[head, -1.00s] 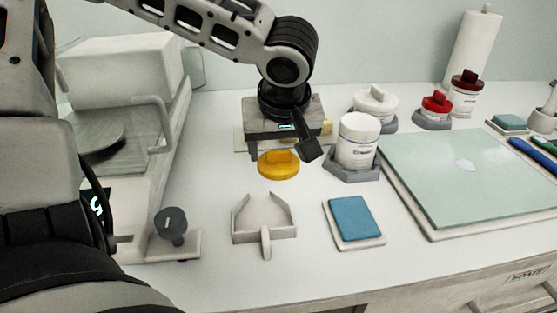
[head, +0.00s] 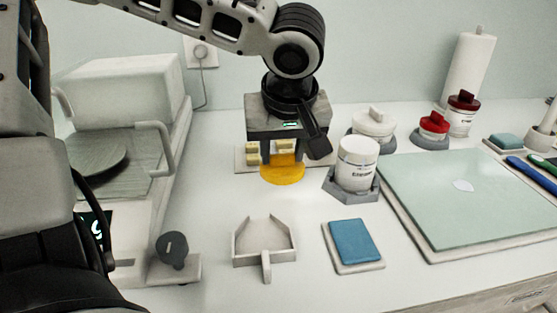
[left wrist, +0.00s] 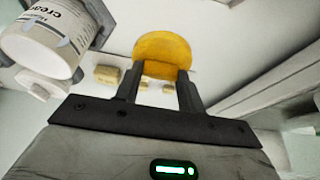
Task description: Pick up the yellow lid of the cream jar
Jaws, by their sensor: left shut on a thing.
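The yellow lid (head: 283,171) is a round disc with a raised grip, left of the white cream jar (head: 356,165). My left gripper (head: 282,158) points down over the lid and is shut on its raised grip. In the left wrist view the lid (left wrist: 162,46) sits at the tips of the two fingers (left wrist: 160,82). It seems to be off the counter, but the height is hard to tell. The open-topped look of the jar is not clear; it stands upright in a grey holder (head: 350,190), and in the left wrist view the jar (left wrist: 45,42) is at upper left. My right gripper is not in view.
A grey scoop-shaped tray (head: 240,247) and a blue pad (head: 353,241) lie in front. A pale slab (head: 470,190) is at right. White and red-lidded jars (head: 433,125) stand behind. A white machine (head: 120,95) is at left. Small cream blocks (head: 252,148) lie behind the lid.

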